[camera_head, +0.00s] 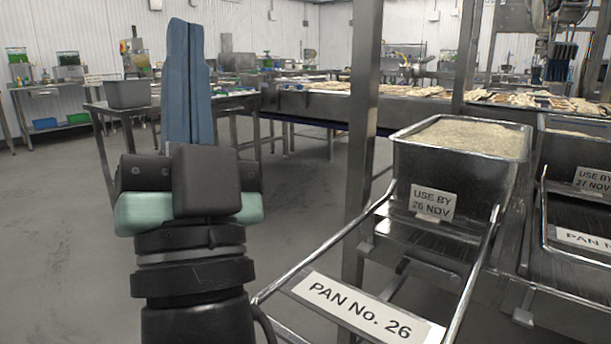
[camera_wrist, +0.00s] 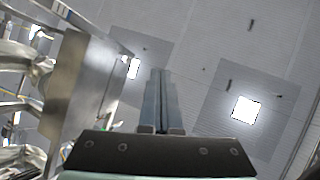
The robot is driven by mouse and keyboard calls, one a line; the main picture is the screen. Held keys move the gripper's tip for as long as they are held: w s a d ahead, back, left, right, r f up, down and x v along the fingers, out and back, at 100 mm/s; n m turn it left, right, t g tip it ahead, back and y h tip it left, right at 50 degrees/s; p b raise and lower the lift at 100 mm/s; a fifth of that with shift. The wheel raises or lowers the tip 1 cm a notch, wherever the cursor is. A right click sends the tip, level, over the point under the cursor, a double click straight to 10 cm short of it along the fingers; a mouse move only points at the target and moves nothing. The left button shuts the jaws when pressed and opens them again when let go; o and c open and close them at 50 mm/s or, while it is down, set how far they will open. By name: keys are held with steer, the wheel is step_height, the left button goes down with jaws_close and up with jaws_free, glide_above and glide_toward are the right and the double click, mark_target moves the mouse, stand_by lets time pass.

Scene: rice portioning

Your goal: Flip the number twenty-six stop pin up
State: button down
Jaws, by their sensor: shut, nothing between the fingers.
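The number twenty-six station stands at the right of the head view. Its tilting metal frame (camera_head: 300,272) carries a white label (camera_head: 362,308) reading "PAN No. 26". Behind it, a metal pan (camera_head: 407,172) holds rice (camera_head: 460,137) and a tag (camera_head: 433,202) reading "USE BY 26 NOV". Small metal fittings show below the pan, but I cannot tell which is the stop pin or how it stands. My gripper (camera_head: 187,30) points up, left of the station and apart from it. Its blue fingers (camera_wrist: 160,76) are shut together and empty, facing the ceiling in the wrist view.
A metal upright (camera_head: 361,120) stands between my gripper and the pan. A similar station (camera_head: 585,239) with a "27 NOV" tag adjoins on the right. A table with a grey bin (camera_head: 127,94) is behind at left. Open floor (camera_head: 60,220) lies left. A metal post (camera_wrist: 75,80) shows left in the wrist view.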

steer(key=s+d+r+n+h+p, duration=0.2)
steer(key=s+d+r+h+p, duration=0.25)
steer(key=d+r+h, duration=0.35)
step_height(320, 180, up, 37)
steer(key=y+p, duration=0.1)
steer(key=p, duration=3.5)
steer(key=shift+d+f+g, duration=0.2)
steer(key=shift+g, duration=0.2)
steer(key=c, duration=0.8)
jaws_free()
steer(key=shift+w, duration=0.1)
steer(key=shift+d, duration=0.15)
